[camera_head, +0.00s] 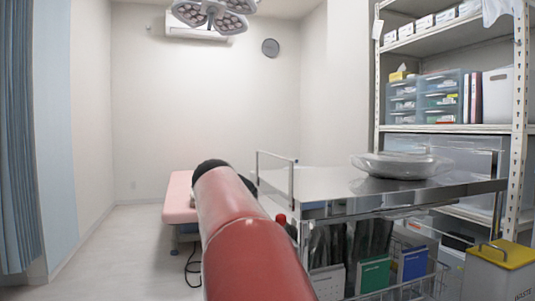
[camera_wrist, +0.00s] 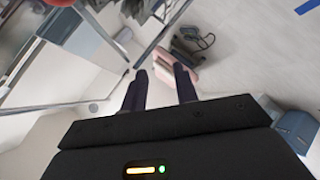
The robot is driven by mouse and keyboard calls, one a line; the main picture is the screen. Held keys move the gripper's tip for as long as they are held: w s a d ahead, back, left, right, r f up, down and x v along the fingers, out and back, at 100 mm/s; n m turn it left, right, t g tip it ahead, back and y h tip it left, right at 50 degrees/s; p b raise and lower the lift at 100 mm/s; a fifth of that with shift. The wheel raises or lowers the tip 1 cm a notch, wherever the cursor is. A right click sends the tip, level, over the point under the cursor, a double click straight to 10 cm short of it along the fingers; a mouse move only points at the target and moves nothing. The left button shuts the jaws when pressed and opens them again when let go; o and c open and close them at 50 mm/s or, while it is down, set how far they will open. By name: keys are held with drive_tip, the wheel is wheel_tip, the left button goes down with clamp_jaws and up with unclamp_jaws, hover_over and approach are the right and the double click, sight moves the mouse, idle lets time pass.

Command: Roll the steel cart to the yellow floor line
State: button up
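The steel cart (camera_head: 330,184) stands right of centre in the head view, with a shiny flat top and a rail handle (camera_head: 277,176) at its left end. A clear lidded dish (camera_head: 400,164) sits on its top. Its lower part holds folders and a wire basket. In the wrist view my gripper (camera_wrist: 161,78) has its two dark fingers apart, with nothing seen held between them. Cart rails (camera_wrist: 143,55) show close to the fingers; I cannot tell whether they touch. In the head view my red arm hides the gripper. No yellow floor line shows in either view.
A pink treatment bed (camera_head: 180,196) stands behind my arm. A metal shelf (camera_head: 450,128) and a yellow-lidded waste bin (camera_head: 503,253) are at the right. A blue curtain (camera_head: 20,140) hangs at the left. Floor (camera_head: 120,245) at left is clear. A blue floor strip (camera_wrist: 308,6) shows.

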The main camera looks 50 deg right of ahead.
sight(270, 154)
drive_tip(key=d+r+n+g+h, duration=0.15)
drive_tip(key=d+r+h, duration=0.55)
drive_tip(key=r, duration=0.7)
drive_tip(key=shift+m+g+y, duration=0.25)
drive_tip(key=shift+g+y, duration=0.2)
drive_tip(key=shift+y, duration=0.15)
drive_tip(key=p+x, duration=0.1)
drive_tip(key=x, duration=0.1)
drive_tip(key=p+x, duration=0.1)
drive_tip(key=x, duration=0.2)
drive_tip(key=p+x, duration=0.1)
drive_tip(key=x, duration=0.2)
drive_tip(key=shift+w+d+f, duration=0.1)
drive_tip(key=shift+w+f, duration=0.05)
drive_tip(key=shift+w, duration=0.3)
clamp_jaws()
